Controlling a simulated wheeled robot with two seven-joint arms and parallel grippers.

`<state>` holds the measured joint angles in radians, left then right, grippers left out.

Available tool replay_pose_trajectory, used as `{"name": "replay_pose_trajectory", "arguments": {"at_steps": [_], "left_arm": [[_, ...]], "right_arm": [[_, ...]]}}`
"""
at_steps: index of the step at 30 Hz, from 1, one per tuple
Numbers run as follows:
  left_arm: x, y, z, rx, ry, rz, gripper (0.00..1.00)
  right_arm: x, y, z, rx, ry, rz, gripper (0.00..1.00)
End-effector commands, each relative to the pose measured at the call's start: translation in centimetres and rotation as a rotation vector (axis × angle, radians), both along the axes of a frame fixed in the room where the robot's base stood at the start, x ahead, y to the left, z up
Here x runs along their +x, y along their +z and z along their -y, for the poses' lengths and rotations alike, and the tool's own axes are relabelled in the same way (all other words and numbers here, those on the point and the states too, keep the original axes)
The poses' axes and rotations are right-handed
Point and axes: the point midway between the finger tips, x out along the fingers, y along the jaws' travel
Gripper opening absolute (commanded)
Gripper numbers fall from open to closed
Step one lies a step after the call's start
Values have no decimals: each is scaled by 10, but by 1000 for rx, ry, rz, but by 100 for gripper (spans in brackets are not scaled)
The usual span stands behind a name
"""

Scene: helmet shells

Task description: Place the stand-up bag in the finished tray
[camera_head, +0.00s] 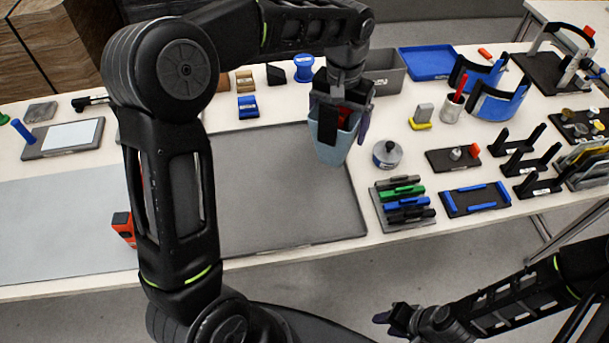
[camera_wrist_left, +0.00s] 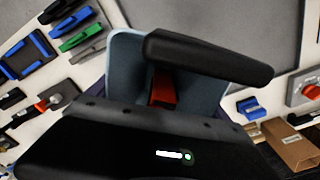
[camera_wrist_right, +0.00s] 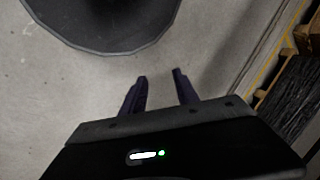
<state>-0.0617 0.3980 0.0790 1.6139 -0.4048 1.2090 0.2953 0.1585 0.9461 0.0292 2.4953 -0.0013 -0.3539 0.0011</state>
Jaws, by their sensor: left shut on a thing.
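The stand-up bag (camera_head: 328,152) is light blue with a red part near its top. My left gripper (camera_head: 342,118) is shut on it and holds it over the right part of a large grey tray (camera_head: 290,222). The bag (camera_wrist_left: 205,92) also shows in the left wrist view, partly hidden by my gripper. I see no readable label that tells which tray is the finished one; a blue tray (camera_head: 428,62) lies at the back. My right gripper (camera_wrist_right: 160,85) is open and empty, away from the table over the floor.
A grey bin (camera_head: 384,72) is behind the bag. An orange device (camera_head: 124,228) is at the left, partly behind my arm.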

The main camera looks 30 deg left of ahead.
Motion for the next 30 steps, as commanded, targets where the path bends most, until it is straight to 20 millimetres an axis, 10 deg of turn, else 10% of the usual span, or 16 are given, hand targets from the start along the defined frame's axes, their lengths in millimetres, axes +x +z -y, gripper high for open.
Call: {"name": "replay_pose_trajectory", "arguments": {"at_steps": [11, 17, 30], "left_arm": [[0, 0, 0, 0, 0, 1, 51], [-1, 1, -6, -1, -22, 1, 51], [-47, 18, -109, -4, -491, 5, 51]], "right_arm": [[0, 0, 0, 0, 1, -1, 36], [0, -3, 0, 0, 0, 0, 52], [0, -40, 0, 0, -1, 2, 63]]}}
